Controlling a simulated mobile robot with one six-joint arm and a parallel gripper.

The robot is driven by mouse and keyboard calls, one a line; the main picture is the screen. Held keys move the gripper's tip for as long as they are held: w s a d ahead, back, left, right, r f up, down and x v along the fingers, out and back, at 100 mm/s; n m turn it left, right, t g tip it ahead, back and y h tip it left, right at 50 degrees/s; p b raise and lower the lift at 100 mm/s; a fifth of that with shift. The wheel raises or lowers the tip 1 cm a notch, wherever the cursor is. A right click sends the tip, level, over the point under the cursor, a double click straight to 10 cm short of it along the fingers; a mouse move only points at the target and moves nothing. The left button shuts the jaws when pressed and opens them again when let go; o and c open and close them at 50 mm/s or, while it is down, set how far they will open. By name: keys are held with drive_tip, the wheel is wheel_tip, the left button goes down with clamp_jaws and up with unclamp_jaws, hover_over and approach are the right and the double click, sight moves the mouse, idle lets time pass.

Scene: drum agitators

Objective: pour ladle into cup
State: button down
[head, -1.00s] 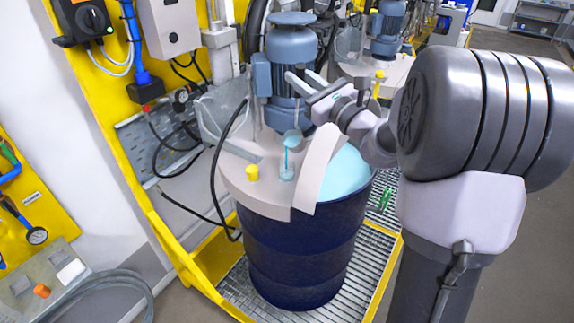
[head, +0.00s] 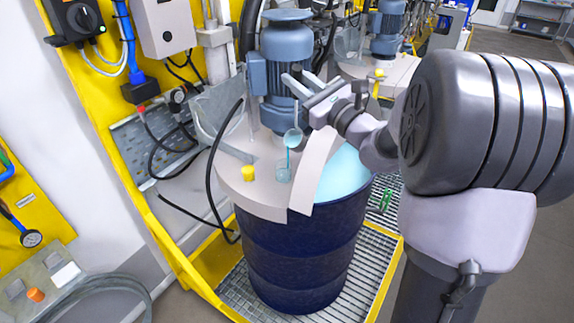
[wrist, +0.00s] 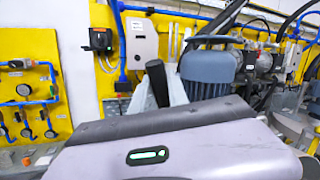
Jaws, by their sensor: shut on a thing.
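My gripper (head: 291,84) is shut on the handle of the ladle (head: 292,138) in front of the blue-grey motor. The ladle's round bowl hangs below the gripper and looks tipped. A thin blue-green stream runs from it down to the small clear cup (head: 284,174) on the drum lid. The cup stands upright; its fill level is hard to read. In the wrist view a dark handle end (wrist: 157,82) sticks up beyond my gripper body; the fingertips, ladle bowl and cup are hidden there.
The dark blue drum (head: 300,250) holds pale blue liquid (head: 343,172) in its open part. Its pale lid (head: 262,209) bears a yellow cap (head: 249,173) and the agitator motor (head: 289,65). A black cable (head: 214,160) hangs at the left.

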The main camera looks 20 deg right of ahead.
drive_tip(key=shift+s+a+n+b, duration=0.2)
drive_tip(key=shift+a+n+b, duration=0.1)
drive_tip(key=shift+a+b, duration=0.15)
drive_tip(key=shift+s, duration=0.2)
drive_tip(key=r+p, duration=0.1)
drive_tip(key=p, duration=0.2)
drive_tip(key=w+d+r+m+p, duration=0.1)
drive_tip(key=p, duration=0.1)
drive_tip(key=w+d+r+m+p, duration=0.1)
drive_tip(key=r+p, duration=0.1)
drive_tip(key=p, duration=0.1)
drive_tip(key=shift+r+h+p, duration=0.1)
drive_tip(key=shift+h+p, duration=0.2)
drive_tip(key=shift+h, duration=0.1)
drive_tip(key=w+d+f+m+g+p, duration=0.1)
drive_tip(key=w+d+f+m+p, duration=0.1)
drive_tip(key=d+p, duration=0.4)
drive_tip(key=w+d+f+m+g+h+p, duration=0.1)
drive_tip(key=w+d+f+m+p, duration=0.1)
drive_tip(key=w+d+m+p, duration=0.3)
drive_tip(key=shift+w+d+f+m+p, duration=0.25)
drive_tip(key=shift+d+f+m+p, duration=0.05)
drive_tip(key=shift+d+p, duration=0.5)
